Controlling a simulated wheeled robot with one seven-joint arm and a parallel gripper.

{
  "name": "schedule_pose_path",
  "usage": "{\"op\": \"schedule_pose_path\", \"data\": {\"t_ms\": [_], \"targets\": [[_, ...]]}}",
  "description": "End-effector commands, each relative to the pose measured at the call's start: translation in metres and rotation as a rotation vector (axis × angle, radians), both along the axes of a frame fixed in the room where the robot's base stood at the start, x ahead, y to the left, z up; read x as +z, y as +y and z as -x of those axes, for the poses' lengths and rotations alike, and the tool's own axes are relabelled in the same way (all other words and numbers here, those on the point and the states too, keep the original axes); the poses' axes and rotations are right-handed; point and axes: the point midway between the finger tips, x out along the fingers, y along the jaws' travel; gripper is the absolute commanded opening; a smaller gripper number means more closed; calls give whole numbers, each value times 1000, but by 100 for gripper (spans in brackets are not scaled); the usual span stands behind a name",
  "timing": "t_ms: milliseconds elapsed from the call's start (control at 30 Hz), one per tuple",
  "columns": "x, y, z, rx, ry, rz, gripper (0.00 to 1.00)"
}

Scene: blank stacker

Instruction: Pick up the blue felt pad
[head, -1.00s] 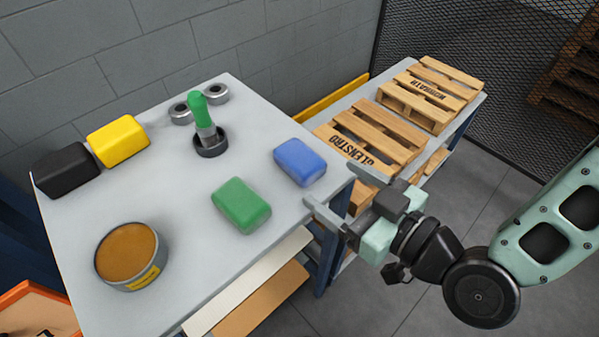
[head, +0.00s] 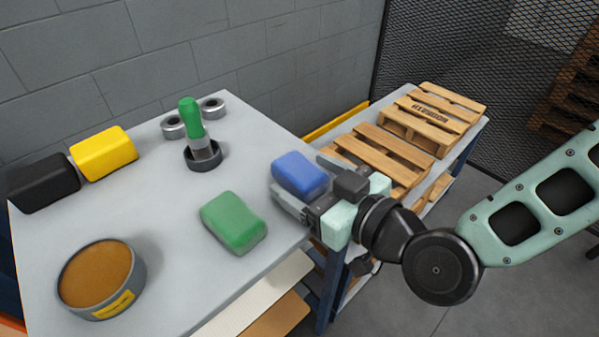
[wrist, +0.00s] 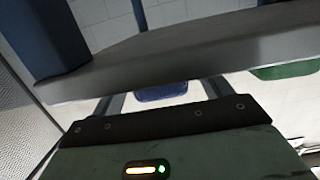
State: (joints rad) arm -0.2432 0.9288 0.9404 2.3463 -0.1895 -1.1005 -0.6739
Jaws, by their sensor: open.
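The blue felt pad (head: 299,173) is a rounded block near the right edge of the grey table (head: 150,215). My gripper (head: 303,182) is open at the table's right edge, with one finger on the near side of the pad and the other on its far side. The pad's right end lies between the fingers; I cannot tell whether they touch it. In the wrist view the blue pad (wrist: 161,92) shows between the two fingers (wrist: 160,97), partly hidden behind the gripper body and table edge.
A green pad (head: 234,222) lies left of my gripper. A green-handled tool in a dark ring (head: 203,155), yellow (head: 104,152) and black (head: 43,183) blocks and a round brown-topped tin (head: 98,280) stand farther left. Pallets (head: 432,118) lie on the right-hand surface.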

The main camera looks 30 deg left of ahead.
Motion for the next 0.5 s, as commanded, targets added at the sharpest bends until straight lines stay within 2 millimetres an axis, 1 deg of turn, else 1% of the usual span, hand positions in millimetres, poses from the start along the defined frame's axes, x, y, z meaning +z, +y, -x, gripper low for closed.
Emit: {"op": "schedule_pose_path", "data": {"t_ms": [33, 133, 233, 433, 467, 500], "targets": [[-1, 8, -2, 1, 2, -1, 78], [-2, 17, -5, 1, 1, -1, 78], [-4, 21, -6, 0, 0, 1, 78], [-4, 21, -6, 0, 0, 1, 78], [-4, 21, -6, 0, 0, 1, 69], [-4, 21, -6, 0, 0, 1, 58]]}}
